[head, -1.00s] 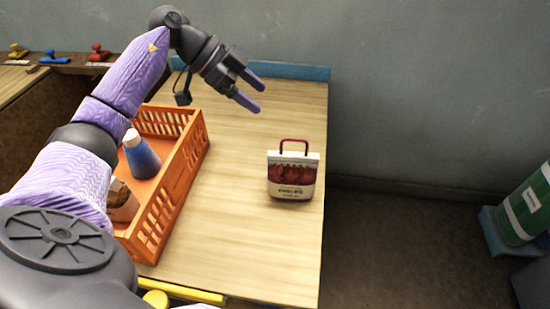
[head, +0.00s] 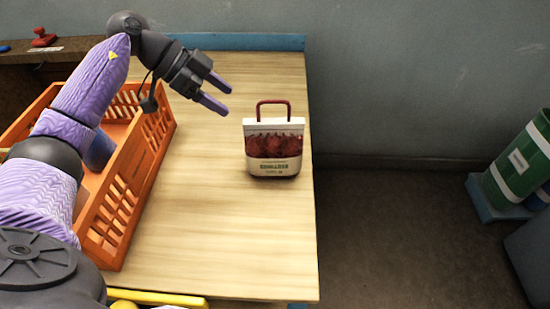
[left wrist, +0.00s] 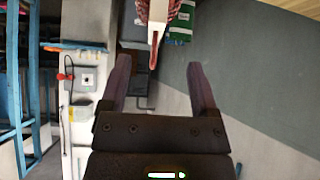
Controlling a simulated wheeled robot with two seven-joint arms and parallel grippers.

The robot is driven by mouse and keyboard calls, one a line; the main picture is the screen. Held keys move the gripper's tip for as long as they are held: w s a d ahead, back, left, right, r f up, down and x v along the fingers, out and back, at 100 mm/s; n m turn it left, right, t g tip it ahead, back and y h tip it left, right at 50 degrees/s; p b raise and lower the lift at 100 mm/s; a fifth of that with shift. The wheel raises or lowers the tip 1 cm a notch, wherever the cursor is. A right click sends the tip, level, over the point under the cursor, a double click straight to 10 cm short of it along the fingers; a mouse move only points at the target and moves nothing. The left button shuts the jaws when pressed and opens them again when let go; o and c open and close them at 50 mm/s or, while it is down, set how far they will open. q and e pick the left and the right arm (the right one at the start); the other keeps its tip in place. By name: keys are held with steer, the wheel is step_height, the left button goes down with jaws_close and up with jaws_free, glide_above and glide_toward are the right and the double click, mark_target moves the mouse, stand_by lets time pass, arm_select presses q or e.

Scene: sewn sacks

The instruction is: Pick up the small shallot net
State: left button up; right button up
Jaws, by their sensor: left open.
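The small shallot net (head: 273,150) stands upright on the right part of the table, with a white top band, a dark red middle, a pale printed lower label and a red loop handle on top. Part of it also shows at the top of the left wrist view (left wrist: 157,12), with its handle pointing down the picture. My left gripper (head: 220,92) is open and empty, up and to the left of the net and apart from it. Its two fingers also show in the left wrist view (left wrist: 160,88). My right gripper is not in view.
An orange crate (head: 150,160) stands on the left of the table (head: 215,225), with a blue item in it partly behind my arm. The table around the net is clear.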

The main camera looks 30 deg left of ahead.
mark_target(256, 121)
arm_select(q)
steer(key=b+x, duration=0.3)
steer(key=x, duration=0.6)
steer(key=shift+s+d+f, duration=0.1)
steer(key=shift+d+f, duration=0.05)
steer(key=shift+d, duration=0.15)
steer(key=shift+d+f+b, duration=0.1)
steer(key=shift+d+b, duration=0.05)
steer(key=shift+b, duration=0.15)
steer(key=c, duration=0.7)
jaws_close()
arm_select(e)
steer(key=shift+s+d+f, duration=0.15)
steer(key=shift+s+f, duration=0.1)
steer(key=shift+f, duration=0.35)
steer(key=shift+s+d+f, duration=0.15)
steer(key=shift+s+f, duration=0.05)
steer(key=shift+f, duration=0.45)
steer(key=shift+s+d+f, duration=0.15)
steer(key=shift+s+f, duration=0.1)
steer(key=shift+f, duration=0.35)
arm_select(q)
steer(key=shift+f, duration=0.1)
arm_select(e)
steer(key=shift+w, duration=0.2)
